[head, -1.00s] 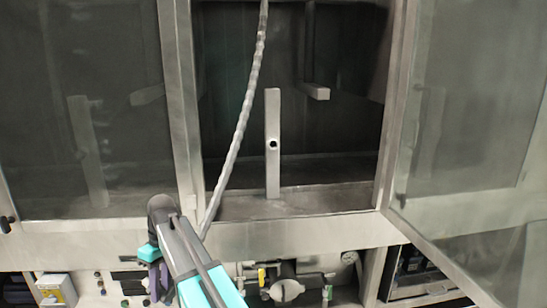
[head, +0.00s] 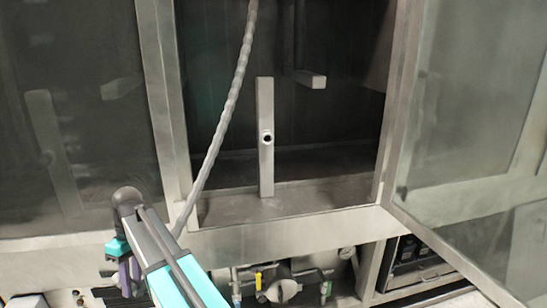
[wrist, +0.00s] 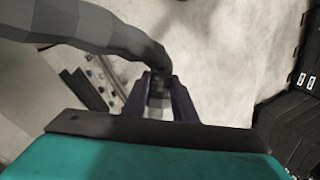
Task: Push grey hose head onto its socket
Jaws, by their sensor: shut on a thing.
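In the wrist view my gripper (wrist: 163,92) has its dark purple fingers closed around the end of the grey hose (wrist: 105,32), the hose head (wrist: 158,102). The hose bends away to the upper left from there. In the head view my gripper (head: 130,272) is low at the left, below the washer's sill, and the hose head is hidden there. The ribbed hose (head: 222,125) hangs from the top and runs down behind my arm. The socket (head: 266,138) is a round, light-rimmed opening on an upright metal post inside the open bay, up and right of my gripper.
A metal sill (head: 290,237) runs below the bay opening. A glass door (head: 470,120) stands open at the right, and a closed glass panel (head: 80,120) is at the left. Pipes and a yellow-handled valve (head: 259,281) sit beneath the sill.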

